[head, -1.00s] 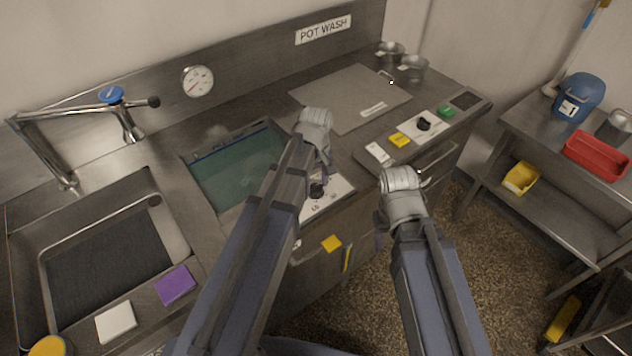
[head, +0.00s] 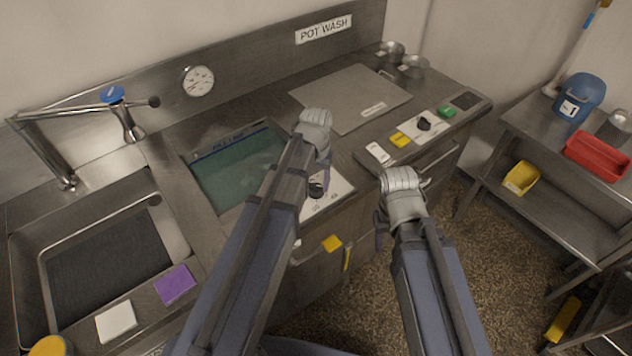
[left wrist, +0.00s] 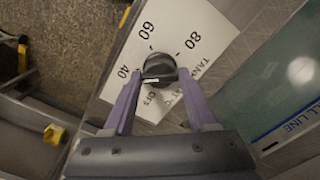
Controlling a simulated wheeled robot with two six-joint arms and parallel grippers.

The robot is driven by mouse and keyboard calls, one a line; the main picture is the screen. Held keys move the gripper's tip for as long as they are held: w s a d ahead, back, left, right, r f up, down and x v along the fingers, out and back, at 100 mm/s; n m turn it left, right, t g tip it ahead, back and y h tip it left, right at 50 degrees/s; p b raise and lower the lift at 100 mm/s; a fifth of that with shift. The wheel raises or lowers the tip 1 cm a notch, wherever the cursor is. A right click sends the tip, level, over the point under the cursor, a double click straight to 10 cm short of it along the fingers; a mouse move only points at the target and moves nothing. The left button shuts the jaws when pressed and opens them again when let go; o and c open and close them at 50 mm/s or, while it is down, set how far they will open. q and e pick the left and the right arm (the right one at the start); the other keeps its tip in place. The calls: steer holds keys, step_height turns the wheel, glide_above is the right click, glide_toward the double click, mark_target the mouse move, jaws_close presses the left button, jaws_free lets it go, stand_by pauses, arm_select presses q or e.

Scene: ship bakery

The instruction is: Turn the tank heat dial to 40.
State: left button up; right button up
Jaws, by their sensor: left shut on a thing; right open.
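The tank heat dial (head: 316,191) is a black knob on a white plate at the front of the tank. In the left wrist view the knob (left wrist: 160,68) sits among the marks OFF, 40, 60 and 80. A white mark on the knob's lower left side appears to lie between OFF and 40. My left gripper (left wrist: 161,75) is shut on the knob, one purple finger on each side. In the head view my left gripper (head: 324,178) is partly hidden by its own arm. My right gripper (head: 380,236) is open in front of the counter, its fingers mostly hidden.
The tank (head: 235,170) of green water lies behind the dial. A sink (head: 110,260) is at left. A round gauge (head: 198,81) is on the back wall.

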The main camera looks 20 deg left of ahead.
mark_target(316, 185)
arm_select(q)
steer(key=shift+m, duration=0.4)
steer(key=o, duration=1.4)
steer(key=shift+c, duration=0.2)
steer(key=shift+r, duration=0.15)
step_height(316, 185, up, 8)
steer(key=p, duration=0.8)
steer(key=shift+f, duration=0.2)
steer(key=shift+f, duration=0.1)
